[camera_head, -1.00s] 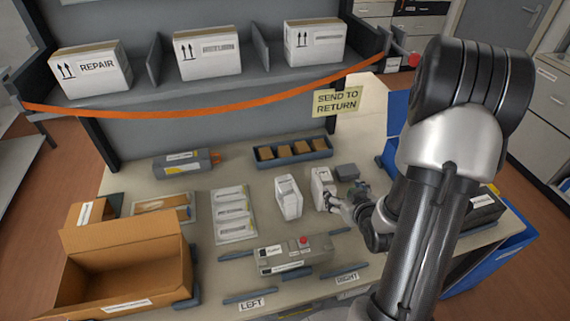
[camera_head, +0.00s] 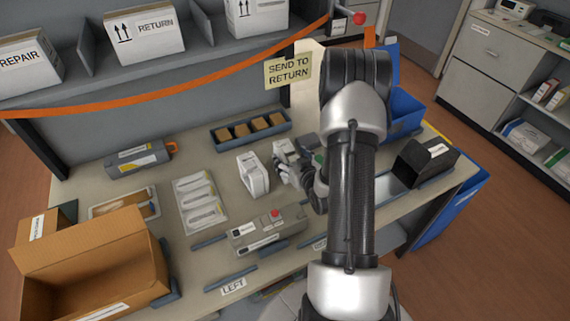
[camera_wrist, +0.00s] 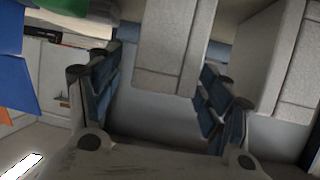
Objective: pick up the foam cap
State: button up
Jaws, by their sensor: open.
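Two pale foam-like caps stand side by side on the workbench in the head view: a left one (camera_head: 253,175) and a right one (camera_head: 285,151). My gripper (camera_head: 283,173) is at the right cap and hides part of it. In the wrist view my gripper's (camera_wrist: 158,85) two dark-padded fingers are spread apart. A pale grey block (camera_wrist: 172,45), apparently the right cap, shows in the gap between them, closer to the right finger. Contact cannot be told. Another pale block (camera_wrist: 270,60) lies beyond the right finger.
A blue-grey tray of brown blocks (camera_head: 216,138) lies behind the caps. A grey device with a red button (camera_head: 265,229) is in front. An open carton (camera_head: 70,285) is at left, a black box (camera_head: 424,160) at right.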

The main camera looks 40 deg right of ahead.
jog(key=shift+b+x, duration=0.8)
jog(key=shift+x, duration=2.2)
jog(key=shift+a+f, duration=0.1)
jog(key=shift+c, duration=0.3)
jog(key=c, duration=0.9)
